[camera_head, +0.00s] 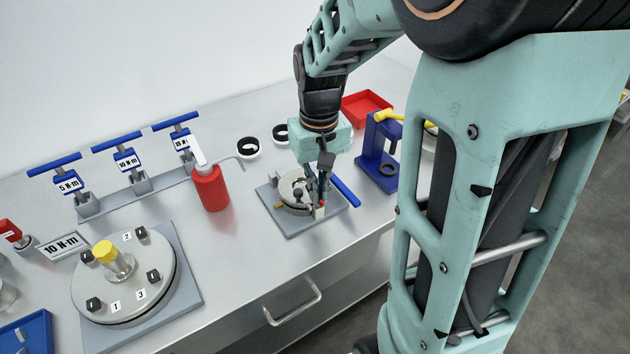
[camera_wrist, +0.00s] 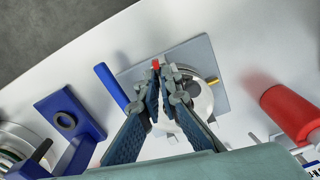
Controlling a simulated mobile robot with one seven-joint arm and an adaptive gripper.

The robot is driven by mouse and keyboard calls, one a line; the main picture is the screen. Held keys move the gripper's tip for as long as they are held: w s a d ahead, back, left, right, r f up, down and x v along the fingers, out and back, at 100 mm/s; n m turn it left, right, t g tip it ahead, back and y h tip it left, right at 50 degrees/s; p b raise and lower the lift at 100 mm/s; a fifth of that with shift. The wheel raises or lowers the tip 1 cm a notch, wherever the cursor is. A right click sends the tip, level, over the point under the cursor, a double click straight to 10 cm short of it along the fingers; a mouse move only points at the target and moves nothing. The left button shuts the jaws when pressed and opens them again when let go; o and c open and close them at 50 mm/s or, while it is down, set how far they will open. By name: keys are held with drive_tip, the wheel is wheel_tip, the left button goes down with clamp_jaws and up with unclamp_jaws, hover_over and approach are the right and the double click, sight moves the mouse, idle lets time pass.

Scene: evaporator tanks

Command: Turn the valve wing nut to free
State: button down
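The valve is a round pale metal body (camera_head: 291,184) on a grey square plate (camera_head: 290,226) near the bench's front edge. The plate also shows in the wrist view (camera_wrist: 205,53). My gripper (camera_head: 322,195) points down over the right side of the valve. In the wrist view its fingertips (camera_wrist: 161,69) are close together over the valve. A small red part (camera_wrist: 155,63) shows right at the tips. I cannot tell whether it is gripped, or whether it belongs to the wing nut. The wing nut is not clearly visible; the fingers cover much of that area.
A blue bar (camera_head: 345,191) lies close right of the gripper. A blue stand (camera_head: 378,155) is farther right, a red bottle (camera_head: 210,188) to the left. Behind are a red tray (camera_head: 366,106) and black-and-white rings (camera_head: 248,147). A flanged lid (camera_head: 125,290) stands front left.

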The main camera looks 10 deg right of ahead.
drive_tip(key=shift+n, duration=1)
drive_tip(key=c, duration=2.2)
unclamp_jaws()
drive_tip(key=shift+o, duration=0.2)
drive_tip(key=shift+r, duration=0.1)
wheel_tip(320, 180, up, 12)
